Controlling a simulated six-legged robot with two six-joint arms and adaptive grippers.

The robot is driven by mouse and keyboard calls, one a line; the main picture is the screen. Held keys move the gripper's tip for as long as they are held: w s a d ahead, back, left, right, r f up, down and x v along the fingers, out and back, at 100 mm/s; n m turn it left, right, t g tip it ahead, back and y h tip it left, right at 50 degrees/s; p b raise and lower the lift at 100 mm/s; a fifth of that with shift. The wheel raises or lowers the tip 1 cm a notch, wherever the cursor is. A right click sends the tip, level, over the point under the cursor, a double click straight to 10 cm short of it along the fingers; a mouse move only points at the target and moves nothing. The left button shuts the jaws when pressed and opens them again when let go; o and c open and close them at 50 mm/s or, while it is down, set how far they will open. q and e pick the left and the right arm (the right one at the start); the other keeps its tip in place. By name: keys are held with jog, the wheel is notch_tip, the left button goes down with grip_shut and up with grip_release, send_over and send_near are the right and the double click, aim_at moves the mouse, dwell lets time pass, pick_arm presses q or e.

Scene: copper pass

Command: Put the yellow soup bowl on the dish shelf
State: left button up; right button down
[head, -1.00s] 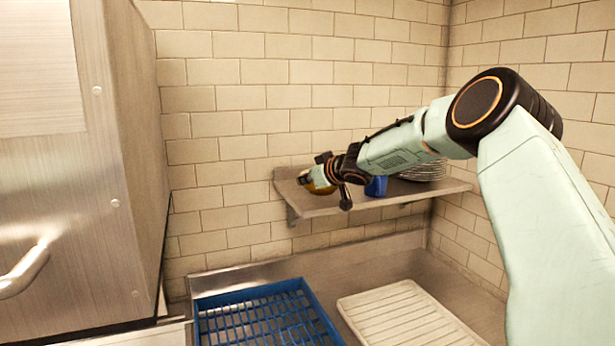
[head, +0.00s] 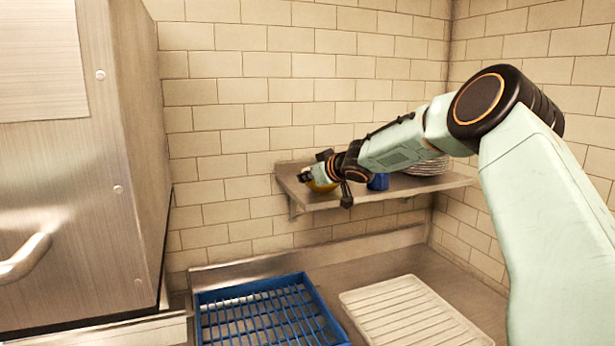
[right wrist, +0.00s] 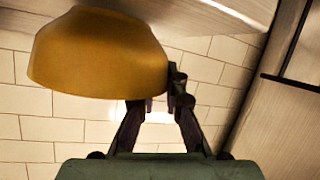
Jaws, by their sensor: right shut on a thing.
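The yellow soup bowl (head: 322,187) is at the left end of the dish shelf (head: 340,202), mostly hidden behind my right gripper (head: 308,176) in the head view. In the right wrist view the bowl (right wrist: 100,58) fills the upper left, and my right gripper (right wrist: 158,92) is shut on its edge. The underside or edge of a metal surface, likely the shelf (right wrist: 205,14), shows close above. I cannot tell whether the bowl touches the shelf. My left gripper is not in view.
A blue cup (head: 379,182) and a stack of plates (head: 428,167) stand farther right on the shelf. Below are a blue rack (head: 268,314) and a white ribbed tray (head: 412,308). A large steel machine (head: 85,190) stands at left. A tiled wall is behind.

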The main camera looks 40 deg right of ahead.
jog(key=shift+s+d+f, duration=0.15)
jog(key=shift+s+f, duration=0.05)
jog(key=c, duration=1.4)
grip_release()
jog(key=shift+w+a, duration=0.2)
jog(key=shift+o, duration=0.3)
jog(key=shift+s+d, duration=0.1)
jog(key=shift+s, duration=0.1)
